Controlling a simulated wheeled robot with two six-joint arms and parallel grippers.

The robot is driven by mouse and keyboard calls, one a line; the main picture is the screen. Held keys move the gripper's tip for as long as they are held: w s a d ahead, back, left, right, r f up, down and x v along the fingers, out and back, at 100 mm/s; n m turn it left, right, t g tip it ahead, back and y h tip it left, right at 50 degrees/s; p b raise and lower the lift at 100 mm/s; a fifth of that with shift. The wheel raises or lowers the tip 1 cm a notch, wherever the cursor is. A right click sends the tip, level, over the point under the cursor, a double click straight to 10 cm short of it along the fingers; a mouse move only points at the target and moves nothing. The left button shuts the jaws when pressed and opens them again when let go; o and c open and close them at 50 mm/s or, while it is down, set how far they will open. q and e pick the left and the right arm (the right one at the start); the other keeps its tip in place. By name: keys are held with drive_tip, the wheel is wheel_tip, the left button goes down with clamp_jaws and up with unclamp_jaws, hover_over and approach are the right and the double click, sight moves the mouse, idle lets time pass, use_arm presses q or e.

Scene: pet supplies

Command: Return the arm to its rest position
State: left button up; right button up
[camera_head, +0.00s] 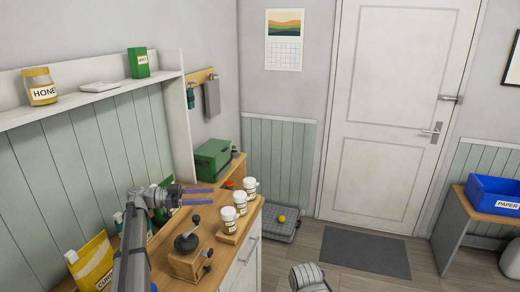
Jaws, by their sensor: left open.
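My left arm (132,250) comes up from the bottom left and reaches over the wooden counter (232,250). My left gripper (212,196) points right, with its two fingers apart and nothing seen between them. It appears in front of the green box and left of the white jars in the picture. Its exact height above the counter is hard to tell.
A coffee grinder (188,258) stands near my left arm. Several white jars, one of them here (228,221), stand on a wooden stand. A green metal box (212,160) is behind. A yellow bag (92,262) is left of the arm. A shelf (108,92) hangs above.

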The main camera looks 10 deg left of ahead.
use_arm(q)
drive_tip(key=s+d+f+n+g+y, duration=0.35)
drive_tip(key=s+d+f, duration=0.3)
drive_tip(key=d, duration=0.45)
drive_tip(key=s+d+f+n+g+y, duration=0.2)
drive_tip(key=s+d+f+y, duration=0.2)
drive_tip(key=s+d+f, duration=0.45)
drive_tip(key=s+d+f+n+y, duration=0.1)
drive_tip(key=s+f+n+y, duration=0.1)
drive_tip(key=s+y, duration=0.3)
drive_tip(key=s+d+f+n+y, duration=0.2)
drive_tip(key=s+f+n+y, duration=0.1)
drive_tip(key=s+y, duration=0.3)
drive_tip(key=shift+s+d+f+t, duration=0.2)
drive_tip(key=shift+s+f+t, duration=0.3)
drive_tip(key=shift+s, duration=0.75)
drive_tip(key=shift+f, duration=0.1)
